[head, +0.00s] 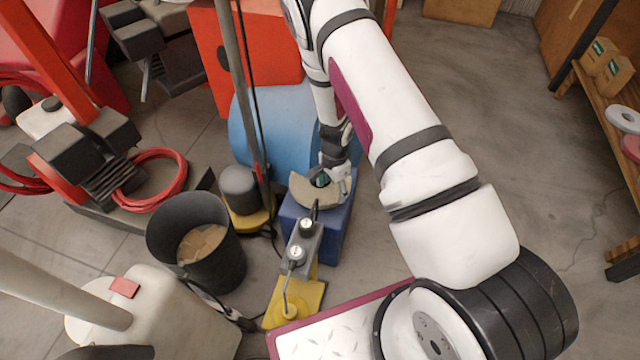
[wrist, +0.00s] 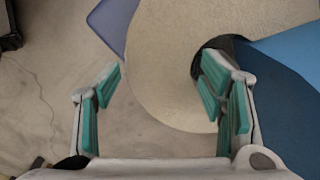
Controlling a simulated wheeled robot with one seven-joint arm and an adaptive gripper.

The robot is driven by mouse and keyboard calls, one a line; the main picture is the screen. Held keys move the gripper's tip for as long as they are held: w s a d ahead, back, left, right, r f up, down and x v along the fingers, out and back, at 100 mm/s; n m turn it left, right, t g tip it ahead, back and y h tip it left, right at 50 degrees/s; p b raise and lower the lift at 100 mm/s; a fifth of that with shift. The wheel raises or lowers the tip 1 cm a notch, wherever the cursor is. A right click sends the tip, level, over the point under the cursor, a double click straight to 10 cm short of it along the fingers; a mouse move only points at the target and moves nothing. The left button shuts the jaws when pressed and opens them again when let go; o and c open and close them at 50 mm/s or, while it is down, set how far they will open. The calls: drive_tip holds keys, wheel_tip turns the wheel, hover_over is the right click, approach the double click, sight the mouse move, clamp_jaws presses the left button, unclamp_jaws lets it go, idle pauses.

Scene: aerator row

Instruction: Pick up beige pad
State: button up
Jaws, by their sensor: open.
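The beige pad (head: 309,192) is a flat disc lying on top of a dark blue box (head: 300,232) in the head view. In the wrist view the beige pad (wrist: 190,30) fills the upper middle, with a dark hole at its centre. My gripper (head: 338,180) is at the pad's right side. In the wrist view my gripper (wrist: 162,80) is open. Its left finger is outside the pad's rim and its right finger is at the hole, with the pad's band between them. I cannot tell whether the fingers touch the pad. My gripper hides part of it in the head view.
A light blue drum (head: 272,130) stands behind the box. A yellow-based machine (head: 296,298) with a grey control head stands in front. A black bucket (head: 225,258) is to the left. White and pink discs lie on a wooden shelf (head: 603,100) at right. Floor between is clear.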

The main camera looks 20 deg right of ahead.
drive_tip(key=shift+f, duration=0.85)
drive_tip(key=shift+r, duration=0.1)
drive_tip(key=c, duration=0.8)
